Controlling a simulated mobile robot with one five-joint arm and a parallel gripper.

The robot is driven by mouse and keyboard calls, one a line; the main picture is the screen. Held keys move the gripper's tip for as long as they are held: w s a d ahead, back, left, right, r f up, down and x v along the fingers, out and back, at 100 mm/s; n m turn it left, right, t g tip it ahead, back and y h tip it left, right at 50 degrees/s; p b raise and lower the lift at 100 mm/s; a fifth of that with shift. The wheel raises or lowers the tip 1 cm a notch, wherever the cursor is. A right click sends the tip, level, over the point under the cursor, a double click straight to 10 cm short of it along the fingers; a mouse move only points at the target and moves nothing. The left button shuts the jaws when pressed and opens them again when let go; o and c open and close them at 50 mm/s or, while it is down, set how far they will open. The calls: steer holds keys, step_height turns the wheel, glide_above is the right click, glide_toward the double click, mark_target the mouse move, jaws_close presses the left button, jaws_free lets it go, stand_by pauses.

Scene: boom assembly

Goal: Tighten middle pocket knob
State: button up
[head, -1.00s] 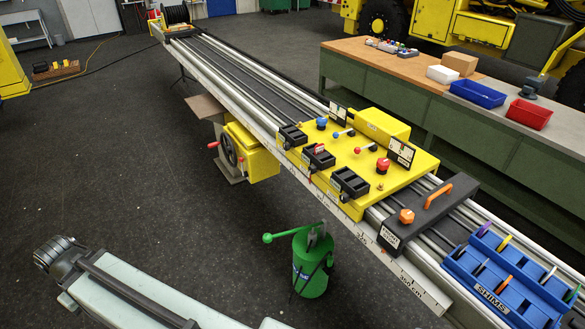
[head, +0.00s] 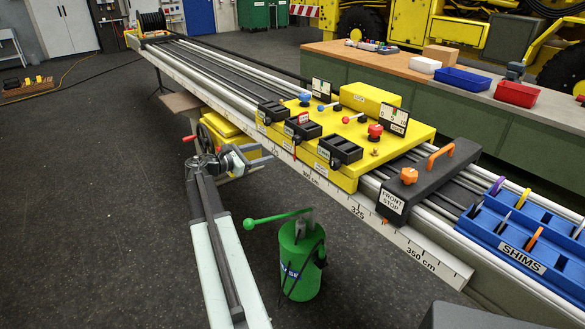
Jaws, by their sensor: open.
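The yellow carriage (head: 345,178) on the rails carries three black pockets in a row along its near edge. The other pockets are the far-left one (head: 271,110) and the near-right one (head: 340,150). My gripper (head: 266,155) is open and empty, its fingers pointing right. In the picture it sits just left of and below the middle pocket, apart from it; its depth is unclear.
A yellow box with a handwheel (head: 207,138) hangs below the rail, behind my gripper. A green pump can (head: 301,262) stands on the floor. A black front stop (head: 430,180) and blue shim rack (head: 520,235) sit at the right. A workbench (head: 440,115) stands behind.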

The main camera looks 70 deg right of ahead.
steer(key=n+g, duration=0.1)
steer(key=g, duration=0.1)
glide_toward(294, 140)
steer(key=s+d, duration=0.1)
steer(key=shift+h, duration=0.4)
steer(key=x, duration=0.8)
steer(key=shift+f, duration=0.25)
steer(key=shift+a, duration=0.1)
jaws_close()
